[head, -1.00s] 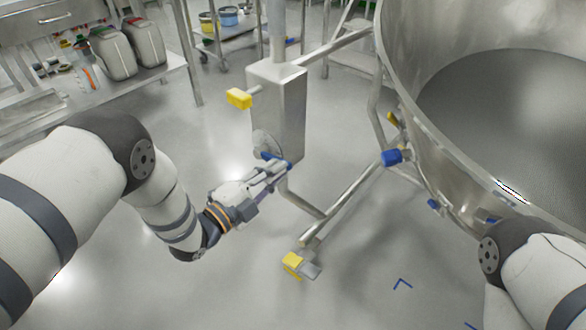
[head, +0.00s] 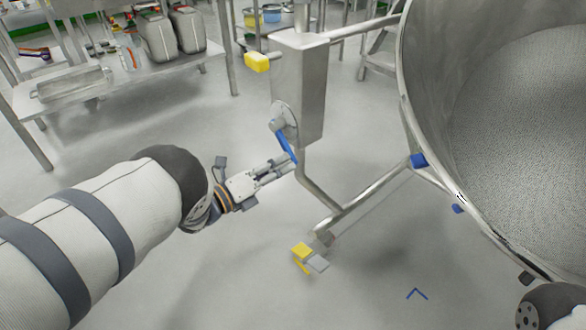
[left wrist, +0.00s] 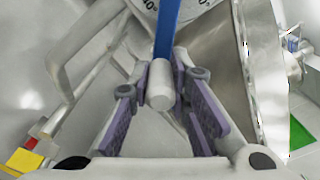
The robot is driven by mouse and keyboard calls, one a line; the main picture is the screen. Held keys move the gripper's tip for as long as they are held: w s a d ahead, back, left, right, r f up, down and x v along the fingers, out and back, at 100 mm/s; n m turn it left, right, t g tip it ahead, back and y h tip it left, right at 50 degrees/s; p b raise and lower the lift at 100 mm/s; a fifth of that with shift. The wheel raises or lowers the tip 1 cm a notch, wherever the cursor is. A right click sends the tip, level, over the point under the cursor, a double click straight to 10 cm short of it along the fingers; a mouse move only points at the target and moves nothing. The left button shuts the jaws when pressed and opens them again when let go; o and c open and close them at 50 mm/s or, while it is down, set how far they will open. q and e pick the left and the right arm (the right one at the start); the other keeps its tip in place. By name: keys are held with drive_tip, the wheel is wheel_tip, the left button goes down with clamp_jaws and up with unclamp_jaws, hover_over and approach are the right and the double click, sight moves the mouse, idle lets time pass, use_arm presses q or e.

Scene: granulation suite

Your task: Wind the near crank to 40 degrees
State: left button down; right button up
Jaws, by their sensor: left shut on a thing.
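The near crank is a blue arm (head: 285,141) on a round grey dial (head: 287,108) at the side of a steel column. In the head view the arm slopes down and right from its hub. In the left wrist view the blue arm (left wrist: 166,32) runs up to the dial, whose printed degree marks show only in part at the top edge. My left gripper (head: 292,163) is at the arm's lower end. In the left wrist view its purple-padded fingers are shut on the pale grey crank handle (left wrist: 160,88). My right gripper is out of view.
The steel column (head: 305,75) carries a yellow block (head: 257,62). A large steel bowl (head: 432,130) stands at right. A yellow pedal (head: 302,251) sits at the frame's foot. A bench (head: 120,85) with containers is at upper left. Open floor lies below my left arm.

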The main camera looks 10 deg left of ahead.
use_arm(q)
drive_tip(key=a+f+m+b, duration=0.1)
drive_tip(key=w+f+m+b, duration=0.1)
drive_tip(key=m, duration=0.1)
drive_tip(key=shift+w+a+f+m, duration=0.1)
drive_tip(key=shift+w+a+m, duration=0.05)
drive_tip(key=shift+a+m, duration=0.2)
drive_tip(key=shift+w+a, duration=0.25)
drive_tip(key=shift+a, duration=0.25)
drive_tip(key=shift+w+a+b, duration=0.1)
drive_tip(key=shift+b, duration=0.2)
drive_tip(key=c, duration=1.5)
unclamp_jaws()
